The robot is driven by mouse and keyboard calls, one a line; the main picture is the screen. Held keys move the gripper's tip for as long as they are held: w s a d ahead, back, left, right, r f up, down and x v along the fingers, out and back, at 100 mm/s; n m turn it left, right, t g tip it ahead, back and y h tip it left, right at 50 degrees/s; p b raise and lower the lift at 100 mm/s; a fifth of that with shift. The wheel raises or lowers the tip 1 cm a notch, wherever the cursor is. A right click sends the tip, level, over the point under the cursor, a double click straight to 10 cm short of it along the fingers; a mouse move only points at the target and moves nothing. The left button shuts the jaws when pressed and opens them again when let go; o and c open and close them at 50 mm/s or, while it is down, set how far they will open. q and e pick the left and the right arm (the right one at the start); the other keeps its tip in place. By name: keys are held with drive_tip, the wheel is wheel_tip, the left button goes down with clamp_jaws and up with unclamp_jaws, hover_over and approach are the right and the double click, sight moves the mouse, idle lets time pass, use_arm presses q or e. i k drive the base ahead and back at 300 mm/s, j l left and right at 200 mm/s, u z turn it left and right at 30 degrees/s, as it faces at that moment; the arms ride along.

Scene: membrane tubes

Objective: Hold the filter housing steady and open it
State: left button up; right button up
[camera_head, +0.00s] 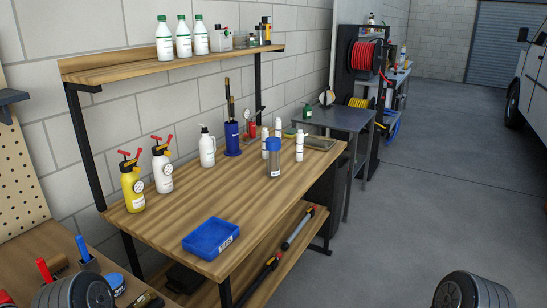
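A filter housing (274,163) stands upright on the wooden workbench, right of the middle. It has a grey, see-through-looking body and a blue cap (273,144), which is on. Nothing is touching the housing. Neither of my grippers shows. Only dark rounded parts of my arms show at the bottom left and bottom right edges, well short of the housing.
A blue tray (211,238) lies on the bench's front part. Yellow (132,186) and white (162,167) sprayers, a pump bottle (207,147) and several small white bottles stand behind. Tubes (299,228) lie on the lower shelf. The bench (180,218) is clear around the housing's front.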

sight(272, 158)
drive_tip(key=i+l+z, duration=0.35)
drive_tip(key=i+l, duration=1)
